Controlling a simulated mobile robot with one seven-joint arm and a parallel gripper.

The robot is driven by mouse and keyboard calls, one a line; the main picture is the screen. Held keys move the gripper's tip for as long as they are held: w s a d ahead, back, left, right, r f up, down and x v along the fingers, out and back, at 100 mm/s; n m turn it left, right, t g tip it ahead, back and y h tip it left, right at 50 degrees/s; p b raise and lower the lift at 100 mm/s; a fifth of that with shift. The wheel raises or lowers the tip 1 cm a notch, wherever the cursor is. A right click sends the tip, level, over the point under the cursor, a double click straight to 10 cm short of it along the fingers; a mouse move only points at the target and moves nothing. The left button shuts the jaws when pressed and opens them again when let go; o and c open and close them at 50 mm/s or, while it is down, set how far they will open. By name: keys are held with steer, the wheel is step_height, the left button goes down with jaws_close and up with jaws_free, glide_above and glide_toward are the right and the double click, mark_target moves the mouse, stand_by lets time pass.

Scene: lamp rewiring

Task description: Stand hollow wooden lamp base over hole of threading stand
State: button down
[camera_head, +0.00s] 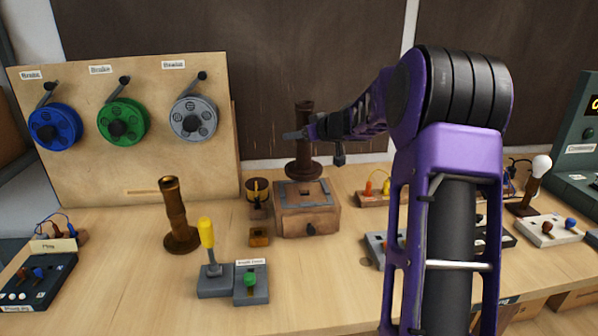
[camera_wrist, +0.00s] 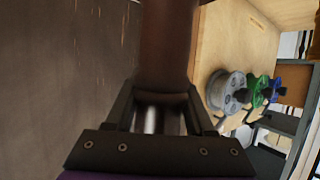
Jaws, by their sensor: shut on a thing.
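The dark wooden lamp base (camera_head: 303,168), an upright column on a round foot, is in my gripper (camera_head: 300,134). My gripper is shut around its upper column. In the wrist view the brown column (camera_wrist: 167,45) runs up between the two fingers (camera_wrist: 160,112). The threading stand appears to be the wooden box (camera_head: 309,222) with a grey top plate and a dark opening. The lamp base's foot shows just above the plate's back edge in the head view. I cannot tell whether it is over the stand or behind it, nor whether it touches anything.
A second, brass-brown turned column (camera_head: 177,218) stands to the left. A small cup (camera_head: 257,190) is beside the stand. A yellow-handled lever (camera_head: 208,240) and a green-button box (camera_head: 250,284) are in front. A board with blue, green and grey reels (camera_head: 193,118) stands behind left.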

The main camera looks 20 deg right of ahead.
mark_target(298, 155)
steer(key=shift+f+b, duration=1.35)
steer(key=shift+f, duration=1.85)
steer(key=shift+f, duration=0.1)
steer(key=shift+c, duration=1.3)
jaws_free()
steer(key=shift+f, duration=0.15)
steer(key=shift+s+r, duration=0.1)
steer(key=shift+r, duration=0.15)
steer(key=p+v, duration=0.2)
steer(key=v, duration=0.9)
steer(key=shift+s, duration=0.45)
steer(key=shift+r, duration=0.1)
